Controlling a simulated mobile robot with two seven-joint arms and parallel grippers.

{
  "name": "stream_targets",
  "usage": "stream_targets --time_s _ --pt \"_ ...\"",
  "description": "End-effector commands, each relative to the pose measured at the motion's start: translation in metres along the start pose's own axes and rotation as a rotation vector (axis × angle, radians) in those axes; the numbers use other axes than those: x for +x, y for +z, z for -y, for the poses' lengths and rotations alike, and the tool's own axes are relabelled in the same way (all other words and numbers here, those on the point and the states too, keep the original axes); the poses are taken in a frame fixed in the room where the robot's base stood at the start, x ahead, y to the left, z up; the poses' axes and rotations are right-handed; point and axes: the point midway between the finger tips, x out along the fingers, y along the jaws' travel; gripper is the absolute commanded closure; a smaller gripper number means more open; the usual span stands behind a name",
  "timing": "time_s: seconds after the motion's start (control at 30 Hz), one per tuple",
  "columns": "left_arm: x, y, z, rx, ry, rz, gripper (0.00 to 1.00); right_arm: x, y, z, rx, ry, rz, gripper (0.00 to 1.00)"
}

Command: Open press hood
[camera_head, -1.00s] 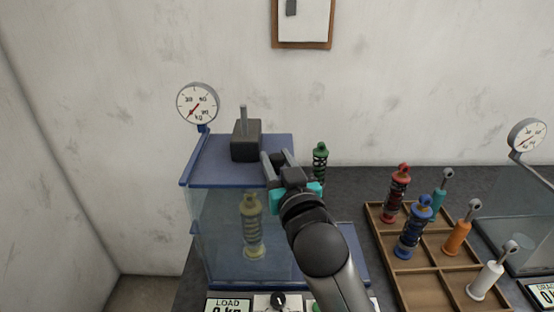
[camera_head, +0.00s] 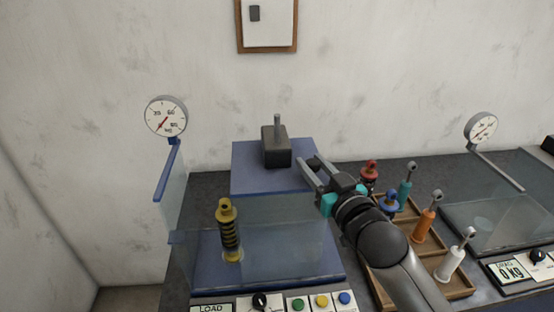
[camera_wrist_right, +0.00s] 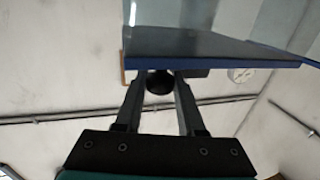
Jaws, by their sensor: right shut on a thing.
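The press hood (camera_head: 262,180) is a clear box with a blue top. It stands shifted to the right of the gauge post, over the right part of the blue press base (camera_head: 210,272). A yellow shock absorber (camera_head: 228,232) stands upright on the base, at the left of the hood's top and largely uncovered. My right gripper (camera_head: 312,172) is at the hood's right side. In the right wrist view its fingers (camera_wrist_right: 160,88) are shut on a dark round knob (camera_wrist_right: 159,82) below the hood's blue edge (camera_wrist_right: 215,62). My left gripper is not in view.
A dark block with a rod (camera_head: 277,146) sits on the hood's top. A gauge (camera_head: 166,117) stands at the left. A wooden tray (camera_head: 455,290) with several shock parts is close on the right, partly behind my arm. Buttons (camera_head: 321,302) line the front.

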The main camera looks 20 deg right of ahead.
Motion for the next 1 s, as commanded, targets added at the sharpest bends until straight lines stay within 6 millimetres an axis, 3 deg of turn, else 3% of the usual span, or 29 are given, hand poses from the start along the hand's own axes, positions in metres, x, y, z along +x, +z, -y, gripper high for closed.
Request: stream_targets --time_s 0.1,0.3,0.8,0.83,1.0 --pt "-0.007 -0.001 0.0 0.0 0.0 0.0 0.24 -0.007 -0.001 -0.027 -0.005 0.002 0.004 1.0" --pt "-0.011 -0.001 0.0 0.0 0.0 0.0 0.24 -0.014 0.0 -0.053 -0.004 0.001 0.0 1.0" --pt "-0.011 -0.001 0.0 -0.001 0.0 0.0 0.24 -0.016 0.0 -0.062 -0.001 0.0 -0.003 1.0" --pt "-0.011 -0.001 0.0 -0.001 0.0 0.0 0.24 -0.016 0.0 -0.062 0.0 0.0 -0.003 0.58" --pt "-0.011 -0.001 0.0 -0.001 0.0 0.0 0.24 -0.016 0.0 -0.062 0.0 0.0 -0.003 0.39"
